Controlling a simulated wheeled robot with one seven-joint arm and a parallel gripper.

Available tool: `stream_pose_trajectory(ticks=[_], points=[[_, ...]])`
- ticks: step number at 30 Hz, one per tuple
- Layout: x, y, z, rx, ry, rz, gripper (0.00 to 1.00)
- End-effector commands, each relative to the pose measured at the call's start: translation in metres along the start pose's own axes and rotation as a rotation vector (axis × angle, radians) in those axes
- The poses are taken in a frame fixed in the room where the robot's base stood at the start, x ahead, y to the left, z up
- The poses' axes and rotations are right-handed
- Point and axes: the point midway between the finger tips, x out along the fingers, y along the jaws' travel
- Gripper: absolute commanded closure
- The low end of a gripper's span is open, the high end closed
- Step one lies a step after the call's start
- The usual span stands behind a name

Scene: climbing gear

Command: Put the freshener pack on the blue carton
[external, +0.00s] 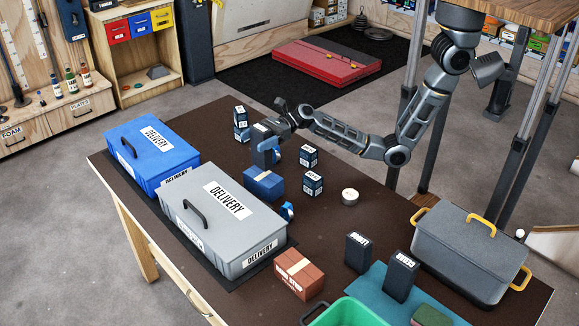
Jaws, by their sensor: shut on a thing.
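The blue carton (259,188), a small box with a pale tape strip, sits on the dark table to the right of the grey delivery box. My gripper (268,140) is over the table just behind the blue carton in the external view, pointing down. It is shut on a dark slate upright pack (263,157), which seems to be the freshener pack; its label is not readable. The pack's lower end appears close to the carton's top or back edge. I cannot tell whether they touch. My fingers partly hide the pack.
Small dark labelled boxes stand behind (240,124) and right (308,157) of the gripper. A blue roll (287,211) lies in front of the carton. Blue (150,150) and grey (215,215) delivery boxes fill the left; a red carton (300,274) stands nearer.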

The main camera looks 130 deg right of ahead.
Motion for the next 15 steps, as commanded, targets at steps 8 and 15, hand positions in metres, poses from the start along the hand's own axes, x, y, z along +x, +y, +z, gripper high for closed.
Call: stream_pose_trajectory(ticks=[8,15], points=[[0.001,0.001,-0.033,0.003,0.0,0.0,0.54],[0.001,0.001,-0.04,0.0,-0.001,0.0,0.54]])
